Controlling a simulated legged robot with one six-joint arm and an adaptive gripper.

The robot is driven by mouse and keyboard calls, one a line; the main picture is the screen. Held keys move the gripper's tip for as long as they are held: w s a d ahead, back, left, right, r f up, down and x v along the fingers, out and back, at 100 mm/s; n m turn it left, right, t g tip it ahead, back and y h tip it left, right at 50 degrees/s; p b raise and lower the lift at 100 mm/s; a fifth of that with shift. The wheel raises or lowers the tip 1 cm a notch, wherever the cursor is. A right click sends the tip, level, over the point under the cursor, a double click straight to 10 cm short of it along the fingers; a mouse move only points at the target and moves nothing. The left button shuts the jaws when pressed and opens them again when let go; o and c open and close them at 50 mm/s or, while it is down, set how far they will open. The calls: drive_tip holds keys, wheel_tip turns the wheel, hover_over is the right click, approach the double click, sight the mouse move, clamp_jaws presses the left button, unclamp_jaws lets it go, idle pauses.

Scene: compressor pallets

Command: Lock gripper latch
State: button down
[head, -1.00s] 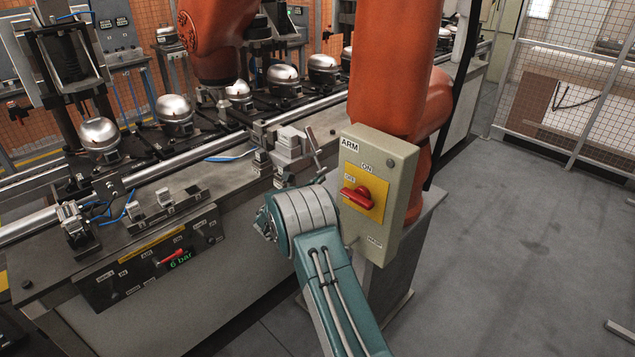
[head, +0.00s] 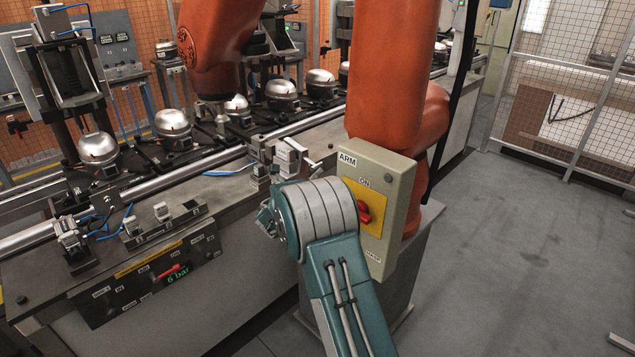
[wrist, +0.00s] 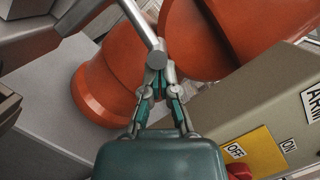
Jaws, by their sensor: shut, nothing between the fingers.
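The latch looks like the grey metal lever (wrist: 136,22) on the metal block fixture (head: 288,157) at the bench's near edge. In the wrist view the lever slants down from the top to a rounded end just ahead of my gripper (wrist: 159,80). My gripper's fingers are together with nothing held. The tips are at or very near the lever's end; I cannot tell if they touch. In the head view my teal and grey arm hides my gripper, and the lever (head: 316,164) shows just above it.
A grey switch box (head: 395,190) marked ARM, with a red knob (head: 364,212), stands close right of my arm. An orange robot arm (head: 385,100) rises behind it. Several compressors (head: 173,124) line the bench. A panel (head: 150,278) reads 6 bar. Floor at right is clear.

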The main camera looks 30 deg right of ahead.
drive_tip(key=shift+w+a+r, duration=0.1)
drive_tip(key=shift+w+r, duration=0.2)
drive_tip(key=shift+r, duration=0.25)
drive_tip(key=shift+f, duration=0.1)
idle(0.3)
